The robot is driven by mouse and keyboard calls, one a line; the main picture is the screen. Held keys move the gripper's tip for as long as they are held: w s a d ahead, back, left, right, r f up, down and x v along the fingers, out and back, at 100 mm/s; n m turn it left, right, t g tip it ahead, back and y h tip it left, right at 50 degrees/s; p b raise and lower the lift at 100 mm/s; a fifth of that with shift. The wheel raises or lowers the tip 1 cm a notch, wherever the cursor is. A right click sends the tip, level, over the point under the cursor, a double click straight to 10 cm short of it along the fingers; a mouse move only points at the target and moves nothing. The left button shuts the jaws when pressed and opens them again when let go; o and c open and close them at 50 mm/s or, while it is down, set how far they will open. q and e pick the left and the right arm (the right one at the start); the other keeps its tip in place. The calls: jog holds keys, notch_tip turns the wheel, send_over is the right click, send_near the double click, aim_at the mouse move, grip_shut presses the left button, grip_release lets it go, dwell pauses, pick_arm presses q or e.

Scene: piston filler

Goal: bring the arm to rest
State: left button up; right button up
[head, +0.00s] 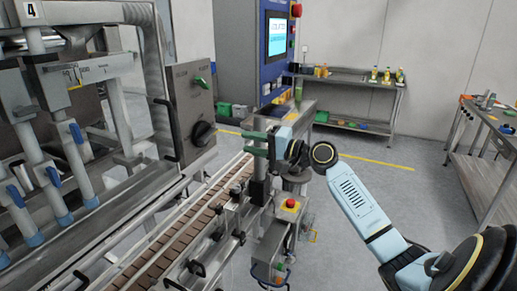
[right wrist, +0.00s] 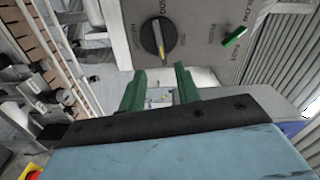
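My right arm (head: 365,205) comes in from the lower right of the head view and reaches out over the conveyor's side. Its gripper (head: 256,143) has two green fingers pointing left, toward the grey control panel. In the right wrist view the green fingers (right wrist: 158,82) stand apart with nothing between them. The panel's black rotary knob (right wrist: 158,38) and green switch (right wrist: 235,37) are beyond the fingertips, with a visible gap in the head view. My left gripper is not in view.
The piston filler's nozzles (head: 72,165) stand at the left. The slatted conveyor (head: 205,215) runs below and beside my gripper. A red emergency button (head: 290,204) sits under my forearm. A blue cabinet with a screen (head: 277,38) stands behind. Open floor (head: 350,255) lies at the right.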

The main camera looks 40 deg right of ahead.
jog(key=shift+v, duration=0.9)
notch_tip(320, 180, down, 24)
jog(key=d+g+h+b, duration=0.2)
jog(key=g+h, duration=0.1)
jog(key=h, duration=0.1)
jog(key=s+a+f+n+g+h+b, duration=0.15)
jog(key=s+f, duration=0.35)
jog(key=f, duration=0.7)
jog(key=s+a+f+g+h, duration=0.1)
jog(key=s+a+f+g, duration=0.3)
jog(key=f, duration=0.8)
jog(key=s+a+f+n+g+b, duration=0.1)
jog(key=s+a+f+n, duration=0.3)
jog(key=s+f, duration=0.4)
jog(key=s+a+f+n+g+b, duration=0.1)
jog(key=s+a+f+n+g, duration=0.2)
jog(key=s, duration=1.5)
jog(key=s+a+f+n+g+b, duration=0.1)
jog(key=s+a+f+n+g, duration=0.2)
jog(key=s+a+f, duration=0.6)
jog(key=s+f+n, duration=0.2)
jog(key=s+f, duration=0.2)
jog(key=f, duration=0.2)
jog(key=shift+s+a+f+b, duration=0.2)
jog(key=shift+a+f+b, duration=0.05)
jog(key=shift+a+b, duration=0.15)
